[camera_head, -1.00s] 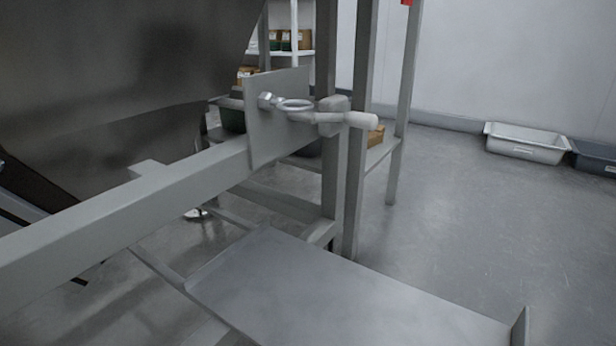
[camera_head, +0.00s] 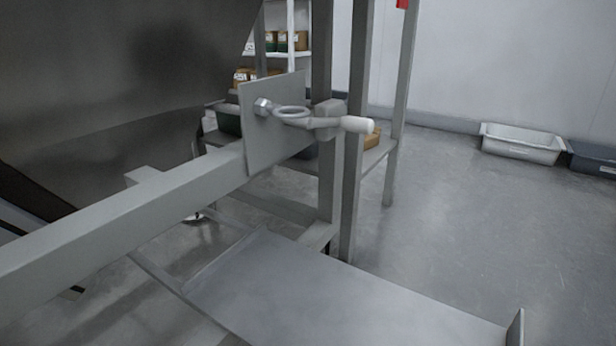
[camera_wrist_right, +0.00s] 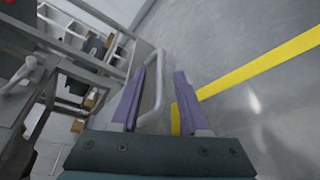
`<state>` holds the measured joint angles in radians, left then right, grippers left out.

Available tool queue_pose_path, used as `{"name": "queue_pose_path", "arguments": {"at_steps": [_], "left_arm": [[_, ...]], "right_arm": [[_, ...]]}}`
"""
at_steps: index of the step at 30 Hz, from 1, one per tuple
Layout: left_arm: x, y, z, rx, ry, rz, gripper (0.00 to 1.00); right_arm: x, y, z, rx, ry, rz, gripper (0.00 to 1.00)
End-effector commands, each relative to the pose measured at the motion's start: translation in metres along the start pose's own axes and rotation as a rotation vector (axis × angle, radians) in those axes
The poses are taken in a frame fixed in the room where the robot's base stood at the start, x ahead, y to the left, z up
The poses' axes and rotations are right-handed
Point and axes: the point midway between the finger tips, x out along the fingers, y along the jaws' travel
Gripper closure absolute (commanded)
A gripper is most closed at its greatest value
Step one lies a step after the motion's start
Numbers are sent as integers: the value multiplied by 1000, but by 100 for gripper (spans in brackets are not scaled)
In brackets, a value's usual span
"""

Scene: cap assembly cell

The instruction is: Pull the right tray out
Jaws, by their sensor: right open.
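A flat grey metal tray (camera_head: 330,300) with a low upturned lip at its right end lies low in the bottom of the head view. Its near part is cut off by the picture edge. In the right wrist view, my right gripper (camera_wrist_right: 168,68) is open, with two purple fingers. A grey bent bar (camera_wrist_right: 158,88), like a handle, shows between the fingers, closer to the left one. I cannot tell whether it touches a finger or how deep it sits. My left gripper is in neither view.
A grey beam with a plate and a clamp lever (camera_head: 330,122) crosses above the tray's left side. Upright frame posts (camera_head: 357,150) stand behind it. A white bin (camera_head: 522,144) and a dark bin (camera_head: 594,158) lie by the wall. The floor at right is clear, with a yellow line (camera_wrist_right: 260,70).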

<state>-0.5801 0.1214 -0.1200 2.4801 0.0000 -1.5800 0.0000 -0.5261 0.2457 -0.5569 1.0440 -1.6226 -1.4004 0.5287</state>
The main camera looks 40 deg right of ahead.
Motion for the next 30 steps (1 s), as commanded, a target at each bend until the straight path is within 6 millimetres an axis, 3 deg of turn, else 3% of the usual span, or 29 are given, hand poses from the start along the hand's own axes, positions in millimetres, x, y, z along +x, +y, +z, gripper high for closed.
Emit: {"name": "queue_pose_path", "arguments": {"at_steps": [6,12,30], "left_arm": [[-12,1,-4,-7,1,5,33],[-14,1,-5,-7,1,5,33],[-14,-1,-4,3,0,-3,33]], "right_arm": [[-47,1,1,-1,2,-4,55],[-72,0,0,0,1,-1,55],[-76,1,1,1,0,0,55]]}}
